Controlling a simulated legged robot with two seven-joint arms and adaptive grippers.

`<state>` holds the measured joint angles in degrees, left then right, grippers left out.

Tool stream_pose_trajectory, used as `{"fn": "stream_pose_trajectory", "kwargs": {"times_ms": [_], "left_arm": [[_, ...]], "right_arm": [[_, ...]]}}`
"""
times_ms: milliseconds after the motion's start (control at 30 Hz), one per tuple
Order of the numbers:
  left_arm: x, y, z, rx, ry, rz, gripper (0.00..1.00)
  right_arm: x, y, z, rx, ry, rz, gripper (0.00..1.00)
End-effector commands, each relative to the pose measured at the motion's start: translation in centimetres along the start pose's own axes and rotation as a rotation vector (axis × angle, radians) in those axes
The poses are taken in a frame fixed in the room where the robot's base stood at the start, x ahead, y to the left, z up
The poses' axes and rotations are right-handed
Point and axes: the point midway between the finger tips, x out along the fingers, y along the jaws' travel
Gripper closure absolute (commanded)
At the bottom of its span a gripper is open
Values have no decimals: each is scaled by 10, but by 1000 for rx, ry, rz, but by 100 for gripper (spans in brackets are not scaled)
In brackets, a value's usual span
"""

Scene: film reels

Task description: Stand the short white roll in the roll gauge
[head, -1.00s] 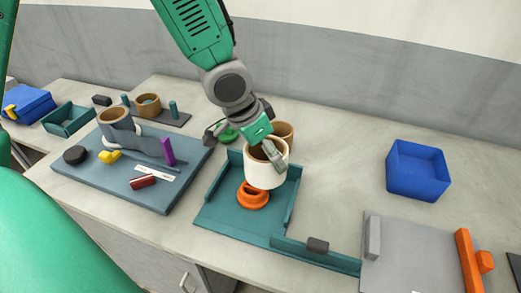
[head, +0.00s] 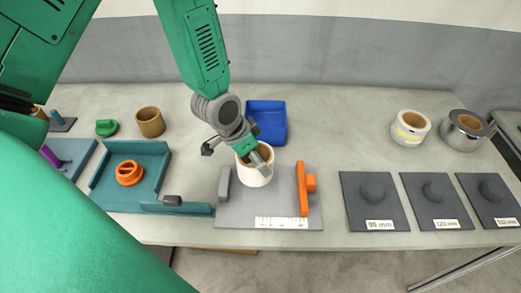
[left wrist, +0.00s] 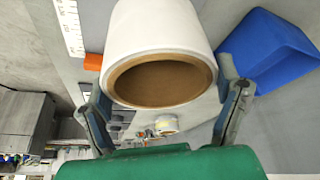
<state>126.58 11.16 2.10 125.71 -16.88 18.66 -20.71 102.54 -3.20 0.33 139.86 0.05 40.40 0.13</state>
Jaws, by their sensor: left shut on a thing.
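The short white roll (head: 255,175) has a brown core and is roughly upright. My left gripper (head: 252,157) is shut on its wall; the wrist view shows the roll (left wrist: 160,35) between both fingers, its open end facing the camera. The roll gauge is a grey plate (head: 240,212) with a grey fixed block (head: 224,184), an orange jaw (head: 303,190) and a white scale (head: 282,223). The roll appears over the plate's back part, between block and jaw, nearer the block. Whether it touches the plate is unclear. My right gripper is not in view.
A blue bin (head: 267,113) stands just behind the gauge. Left are a teal tray (head: 107,192) with an orange ring (head: 129,173) and a brown roll (head: 150,122). Right are dark pads (head: 373,215), a white roll (head: 410,127) and a silver roll (head: 463,132).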

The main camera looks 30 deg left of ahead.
Motion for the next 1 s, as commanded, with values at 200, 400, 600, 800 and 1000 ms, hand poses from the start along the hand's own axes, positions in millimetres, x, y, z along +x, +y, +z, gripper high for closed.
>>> {"fn": "stream_pose_trajectory", "kwargs": {"times_ms": [200,400,600,800,1000], "left_arm": [[14,8,1,8,-4,-6,52],[34,7,10,6,-4,-5,52],[50,4,18,4,-2,-2,52],[53,4,19,5,-2,-2,52],[52,8,17,6,-4,-6,52]], "right_arm": [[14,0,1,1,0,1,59],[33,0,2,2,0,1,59],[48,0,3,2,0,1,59],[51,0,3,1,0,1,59],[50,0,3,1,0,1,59]]}}
